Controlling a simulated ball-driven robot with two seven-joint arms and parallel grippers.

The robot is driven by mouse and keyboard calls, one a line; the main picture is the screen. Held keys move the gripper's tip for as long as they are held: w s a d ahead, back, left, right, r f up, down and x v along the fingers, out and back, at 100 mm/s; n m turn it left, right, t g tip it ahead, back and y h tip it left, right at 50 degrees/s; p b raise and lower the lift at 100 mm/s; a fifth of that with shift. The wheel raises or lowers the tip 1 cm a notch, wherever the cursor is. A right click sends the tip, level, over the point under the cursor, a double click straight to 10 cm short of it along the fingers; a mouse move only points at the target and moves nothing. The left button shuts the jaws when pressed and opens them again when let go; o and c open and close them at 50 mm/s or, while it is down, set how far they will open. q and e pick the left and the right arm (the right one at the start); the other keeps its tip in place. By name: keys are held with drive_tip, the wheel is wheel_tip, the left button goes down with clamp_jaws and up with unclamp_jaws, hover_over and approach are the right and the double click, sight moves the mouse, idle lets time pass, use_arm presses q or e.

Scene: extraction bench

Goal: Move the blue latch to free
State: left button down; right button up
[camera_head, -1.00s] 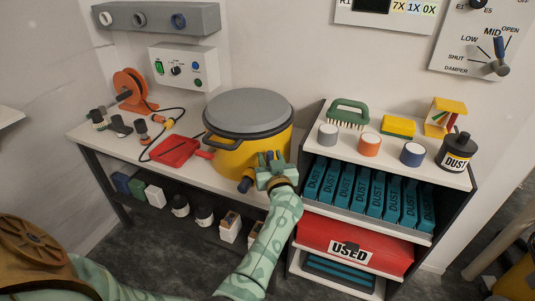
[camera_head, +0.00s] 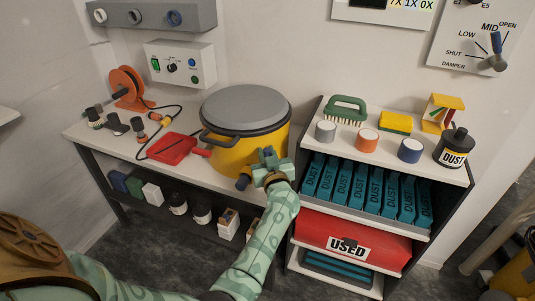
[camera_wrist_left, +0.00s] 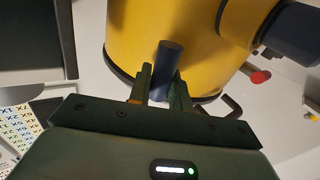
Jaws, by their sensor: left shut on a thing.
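The yellow drum (camera_head: 235,157) with a grey lid (camera_head: 247,107) stands on the bench. My left gripper (camera_head: 268,158) is at the drum's front right side, shut on the blue latch. The latch is mostly hidden behind the fingers in the head view. In the left wrist view the latch (camera_wrist_left: 168,60) is a dark blue upright bar against the yellow wall, between the two fingers of the left gripper (camera_wrist_left: 160,80). A blue-ended stub (camera_head: 243,182) sticks out low on the drum, left of the gripper. My right gripper is not in view.
A red dustpan (camera_head: 172,148) and an orange reel (camera_head: 128,87) with a black cable lie left of the drum. A shelf unit (camera_head: 310,190) stands close on the right, with teal DUST boxes (camera_head: 345,187) and a red USED bag (camera_head: 310,233).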

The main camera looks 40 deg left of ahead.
use_arm(q)
drive_tip(key=n, duration=0.4)
drive_tip(key=shift+s+a+f+y, duration=0.15)
drive_tip(key=shift+s+f+y, duration=0.05)
drive_tip(key=shift+s+y, duration=0.2)
drive_tip(key=n+b, duration=0.1)
drive_tip(key=n, duration=0.2)
drive_tip(key=f+n+y, duration=0.1)
drive_tip(key=n, duration=0.3)
drive_tip(key=s+n+g+y+b, duration=0.1)
drive_tip(key=n, duration=0.2)
drive_tip(key=shift+a+f+n+b, duration=0.3)
drive_tip(key=shift+f+n+g+y+b, duration=0.15)
drive_tip(key=shift+n+y+b, duration=0.2)
drive_tip(key=shift+n, duration=0.75)
drive_tip(key=shift+f+n+g+y+b, duration=0.15)
drive_tip(key=shift+n+b, duration=0.25)
drive_tip(key=shift+n, duration=0.7)
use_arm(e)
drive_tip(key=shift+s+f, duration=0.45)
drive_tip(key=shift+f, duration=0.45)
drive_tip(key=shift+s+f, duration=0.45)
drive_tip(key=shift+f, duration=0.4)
use_arm(q)
drive_tip(key=shift+n, duration=0.3)
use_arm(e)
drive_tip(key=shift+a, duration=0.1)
